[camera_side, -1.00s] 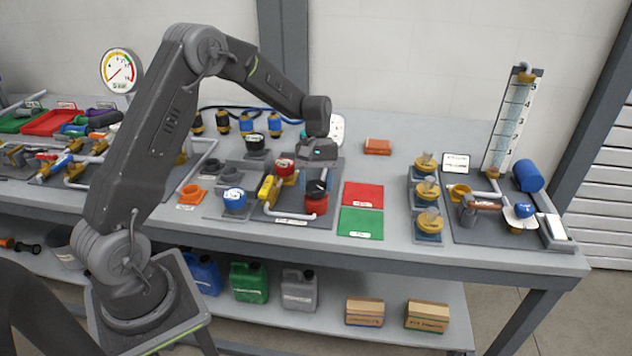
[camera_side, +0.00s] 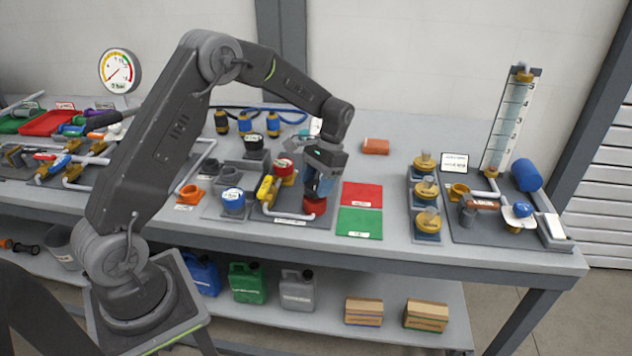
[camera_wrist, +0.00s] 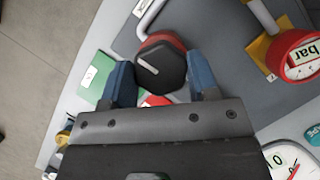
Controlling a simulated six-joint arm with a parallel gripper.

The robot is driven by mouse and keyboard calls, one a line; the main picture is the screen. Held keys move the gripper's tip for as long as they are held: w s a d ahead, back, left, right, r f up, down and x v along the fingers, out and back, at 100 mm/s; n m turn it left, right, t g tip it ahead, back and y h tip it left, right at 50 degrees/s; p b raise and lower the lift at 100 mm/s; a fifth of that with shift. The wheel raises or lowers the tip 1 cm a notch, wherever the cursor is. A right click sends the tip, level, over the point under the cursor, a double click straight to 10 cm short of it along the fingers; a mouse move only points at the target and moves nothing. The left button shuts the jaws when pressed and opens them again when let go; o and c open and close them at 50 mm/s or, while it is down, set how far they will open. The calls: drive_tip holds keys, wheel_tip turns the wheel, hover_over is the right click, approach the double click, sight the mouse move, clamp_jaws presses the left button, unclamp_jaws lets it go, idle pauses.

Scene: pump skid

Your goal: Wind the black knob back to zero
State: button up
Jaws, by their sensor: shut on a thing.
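The black knob (camera_wrist: 162,66) has a white pointer line and sits on a red body, whose edge shows around it in the wrist view. In the side view the red body (camera_side: 316,206) stands on the grey skid plate, and my gripper hides the knob. My gripper (camera_wrist: 160,72) points down over it, with one blue finger on each side of the knob. It is shut on the knob; it also shows in the side view (camera_side: 318,192). The white line runs slantwise across the knob top; no zero mark is readable.
A red gauge marked "bar" (camera_wrist: 302,56) stands close beside the knob. Red (camera_side: 362,194) and green (camera_side: 360,222) cards lie to the right on bare bench.

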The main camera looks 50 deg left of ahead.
drive_tip(key=shift+m, duration=0.5)
drive_tip(key=o, duration=0.9)
drive_tip(key=shift+d+v, duration=0.1)
drive_tip(key=shift+v, duration=3.35)
drive_tip(key=shift+d+v, duration=0.15)
drive_tip(key=shift+v, duration=3.3)
drive_tip(key=shift+s, duration=0.1)
